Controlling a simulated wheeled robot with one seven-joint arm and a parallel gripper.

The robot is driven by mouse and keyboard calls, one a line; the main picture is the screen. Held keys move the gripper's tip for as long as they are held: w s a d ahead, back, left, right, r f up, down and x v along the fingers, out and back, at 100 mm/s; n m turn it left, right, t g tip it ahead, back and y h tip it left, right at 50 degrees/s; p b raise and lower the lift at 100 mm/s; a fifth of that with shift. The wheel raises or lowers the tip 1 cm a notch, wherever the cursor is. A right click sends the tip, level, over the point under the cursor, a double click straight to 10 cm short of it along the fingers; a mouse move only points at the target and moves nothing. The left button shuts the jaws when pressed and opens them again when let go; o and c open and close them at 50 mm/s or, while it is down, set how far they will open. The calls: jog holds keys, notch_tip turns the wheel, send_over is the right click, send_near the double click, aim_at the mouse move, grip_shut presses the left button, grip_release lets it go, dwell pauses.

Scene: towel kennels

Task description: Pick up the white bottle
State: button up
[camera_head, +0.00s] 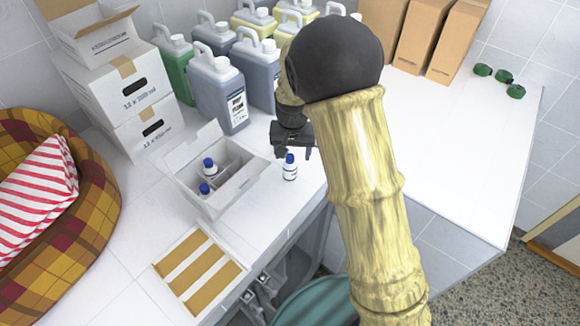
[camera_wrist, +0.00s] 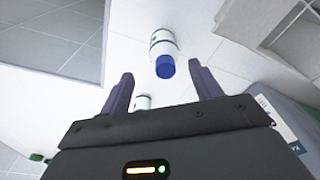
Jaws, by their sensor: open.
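A small white bottle (camera_head: 290,173) with a blue cap stands upright on the white counter, just right of an open carton. It also shows in the wrist view (camera_wrist: 161,41), beyond the fingertips and apart from them. My gripper (camera_head: 292,151) is just behind and above this bottle in the head view. In the wrist view my gripper (camera_wrist: 162,80) is open, with nothing clasped. Part of another white object (camera_wrist: 142,102), perhaps a second bottle, shows between the fingers, mostly hidden by the gripper body. Two similar blue-capped bottles (camera_head: 210,168) (camera_head: 204,189) sit in the carton.
The open divided carton (camera_head: 192,199) stands close left of the bottle. Large jugs (camera_head: 218,92) crowd behind, beside stacked white boxes (camera_head: 147,131). A plaid pet bed (camera_head: 65,260) is at left. The counter's front edge is near the bottle; the right counter (camera_head: 450,150) is largely clear.

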aim_at(290, 157)
jog(key=f, duration=0.1)
jog(key=f+p, duration=0.2)
jog(key=shift+w+a+f, duration=0.15)
jog(key=shift+a+f, duration=0.2)
jog(key=shift+f, duration=0.05)
jog(key=shift+w+f+p, duration=0.1)
jog(key=shift+f+p, duration=0.25)
jog(key=shift+f, duration=0.35)
jog(key=c, duration=1.1)
jog(key=shift+r, duration=0.1)
